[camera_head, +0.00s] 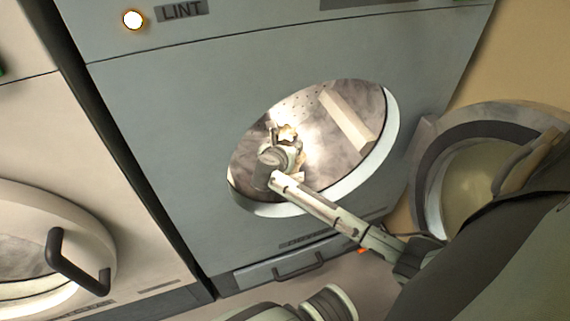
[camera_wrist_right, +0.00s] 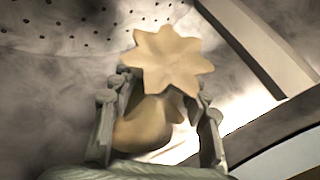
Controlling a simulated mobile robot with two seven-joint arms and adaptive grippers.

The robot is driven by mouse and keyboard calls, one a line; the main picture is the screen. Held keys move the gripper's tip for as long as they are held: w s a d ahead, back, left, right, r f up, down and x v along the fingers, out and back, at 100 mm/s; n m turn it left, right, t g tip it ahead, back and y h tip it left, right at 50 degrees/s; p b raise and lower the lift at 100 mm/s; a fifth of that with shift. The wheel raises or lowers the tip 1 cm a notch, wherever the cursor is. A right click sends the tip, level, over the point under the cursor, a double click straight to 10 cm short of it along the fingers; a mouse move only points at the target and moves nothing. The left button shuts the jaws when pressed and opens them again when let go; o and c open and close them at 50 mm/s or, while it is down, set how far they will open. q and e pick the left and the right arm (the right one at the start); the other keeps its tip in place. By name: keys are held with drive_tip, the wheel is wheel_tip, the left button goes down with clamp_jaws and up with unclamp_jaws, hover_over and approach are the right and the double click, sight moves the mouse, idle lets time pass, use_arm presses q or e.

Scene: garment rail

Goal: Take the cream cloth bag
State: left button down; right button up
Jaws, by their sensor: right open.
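The cream cloth bag (camera_wrist_right: 172,62) has a star-shaped, ruffled top and a rounded lower body. It is inside the drum of the grey dryer (camera_head: 170,130), and a small part of the bag (camera_head: 288,132) shows in the head view. My right gripper (camera_head: 284,141) reaches through the round opening into the drum. In the right wrist view the right gripper (camera_wrist_right: 157,92) is open, with a finger on either side of the bag's body. I cannot tell whether either finger touches it. My left gripper is not in view.
The opening's rim (camera_head: 375,165) surrounds my right arm. A pale drum vane (camera_head: 346,118) lies right of the bag, and the perforated back wall (camera_wrist_right: 75,30) is behind it. The round door (camera_head: 440,190) stands open at right. A cream machine (camera_head: 70,140) is at left.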

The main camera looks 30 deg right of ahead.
drive_tip(key=shift+w, duration=0.1)
drive_tip(key=shift+c, duration=0.3)
clamp_jaws()
